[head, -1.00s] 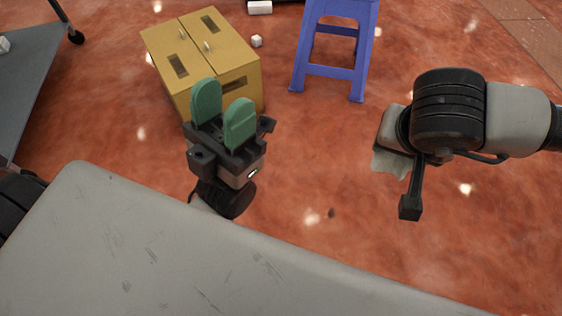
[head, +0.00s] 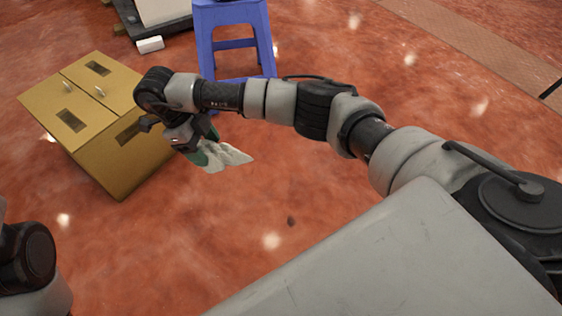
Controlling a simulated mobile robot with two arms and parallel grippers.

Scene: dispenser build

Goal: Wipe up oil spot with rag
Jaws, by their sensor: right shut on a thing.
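My right gripper (head: 200,150) is shut on a pale, crumpled rag (head: 228,157). It holds the rag in front of the yellow cabinet, and I cannot tell whether the rag touches the floor. A small dark spot (head: 291,221) lies on the reddish floor, below and to the right of the rag in the head view, apart from it. My left arm shows only in part at the lower left edge; its gripper is out of view.
A yellow cabinet (head: 108,155) stands at the left, close to my right gripper. A blue stool (head: 234,75) stands behind my right arm. The floor around the dark spot is clear.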

